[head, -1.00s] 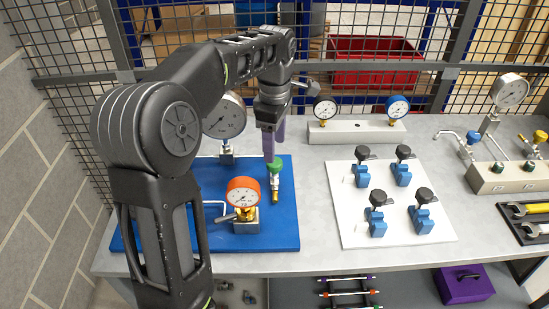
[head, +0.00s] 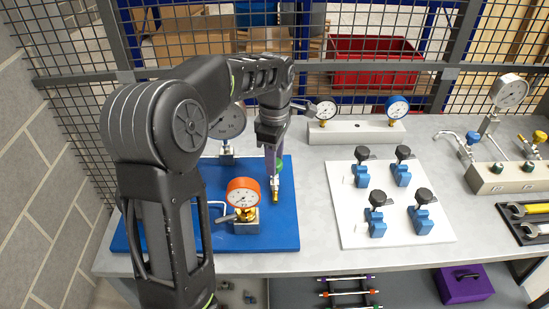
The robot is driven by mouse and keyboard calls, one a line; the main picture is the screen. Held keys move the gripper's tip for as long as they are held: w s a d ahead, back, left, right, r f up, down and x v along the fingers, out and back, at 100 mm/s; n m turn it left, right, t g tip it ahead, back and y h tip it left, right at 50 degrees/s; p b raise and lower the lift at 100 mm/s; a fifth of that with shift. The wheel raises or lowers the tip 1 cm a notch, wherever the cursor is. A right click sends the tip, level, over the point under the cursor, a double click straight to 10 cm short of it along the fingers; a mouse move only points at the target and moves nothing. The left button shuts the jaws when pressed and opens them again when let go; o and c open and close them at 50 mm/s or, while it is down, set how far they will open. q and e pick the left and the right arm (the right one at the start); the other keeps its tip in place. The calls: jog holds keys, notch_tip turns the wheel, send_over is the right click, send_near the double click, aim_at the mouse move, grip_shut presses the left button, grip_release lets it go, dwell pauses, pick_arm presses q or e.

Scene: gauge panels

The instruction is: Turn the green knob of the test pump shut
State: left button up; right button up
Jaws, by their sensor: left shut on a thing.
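The test pump stands on a blue board (head: 290,228) at the left of the bench. Its orange-rimmed gauge (head: 243,197) faces me, and a brass and silver valve (head: 275,192) stands to the right of it. My left gripper (head: 273,170) points down from above onto the top of this valve and is shut on its green knob. The knob is now almost wholly hidden by the purple fingers. A larger grey gauge (head: 228,121) stands at the back of the board, partly behind my left arm. My right gripper is not in view.
A white board (head: 345,231) with several blue valves with black knobs lies to the right. A wire mesh fence closes the back. Bare bench lies between the two boards.

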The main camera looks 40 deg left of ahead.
pick_arm(q)
grip_shut()
jog(key=shift+m, duration=0.5)
jog(key=m, duration=0.4)
jog(key=shift+p, duration=0.3)
jog(key=m, duration=0.5)
jog(key=shift+m, duration=0.4)
jog(key=m, duration=1.2)
jog(key=shift+p, duration=0.3)
